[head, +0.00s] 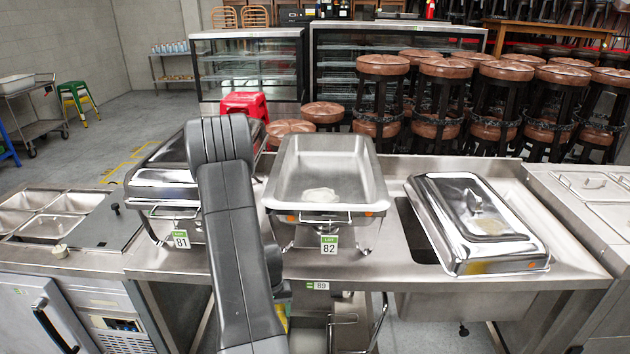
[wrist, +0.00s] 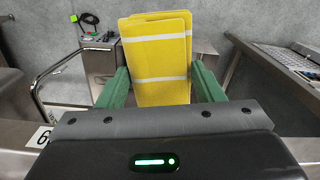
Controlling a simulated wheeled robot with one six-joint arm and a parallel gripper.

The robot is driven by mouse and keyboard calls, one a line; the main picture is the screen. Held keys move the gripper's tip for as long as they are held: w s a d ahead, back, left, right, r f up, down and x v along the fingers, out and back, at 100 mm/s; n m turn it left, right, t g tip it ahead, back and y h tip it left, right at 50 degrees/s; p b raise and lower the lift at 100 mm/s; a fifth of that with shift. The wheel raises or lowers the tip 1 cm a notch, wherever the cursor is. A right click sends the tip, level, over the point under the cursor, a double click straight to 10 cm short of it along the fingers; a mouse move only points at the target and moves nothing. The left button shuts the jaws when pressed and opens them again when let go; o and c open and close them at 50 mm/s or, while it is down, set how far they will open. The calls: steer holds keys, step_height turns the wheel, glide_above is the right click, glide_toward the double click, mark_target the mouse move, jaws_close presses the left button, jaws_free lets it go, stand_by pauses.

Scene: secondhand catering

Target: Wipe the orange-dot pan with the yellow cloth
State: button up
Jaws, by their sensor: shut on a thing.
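The orange-dot pan (head: 282,180) is the open steel pan in the middle of the counter, above the tag reading 82. Orange marks show at its front rim, and a whitish smear (head: 320,195) lies on its floor. In the wrist view my gripper (wrist: 162,88) has its green fingers shut on the yellow cloth (wrist: 158,60), which has white stripes and hangs out past the fingertips. In the head view my arm stands left of the pan and hides the gripper. A bit of yellow shows low beside the arm.
A chafing dish (head: 165,180) tagged 81 stands left of the pan, partly behind my arm. A shiny lid (head: 475,220) lies to the right, over a sink basin (head: 415,235). Stacked stools (head: 380,100) stand behind the counter (head: 375,258).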

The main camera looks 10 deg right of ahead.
steer(key=d+r+m, duration=0.1)
steer(key=d+r, duration=0.2)
steer(key=r, duration=0.8)
steer(key=d+r+m, duration=0.1)
steer(key=d+r, duration=0.3)
steer(key=r, duration=0.8)
steer(key=d+r+m, duration=0.1)
steer(key=d+r, duration=0.2)
steer(key=r, duration=0.9)
steer(key=shift+d+r, duration=0.25)
steer(key=shift+d, duration=0.05)
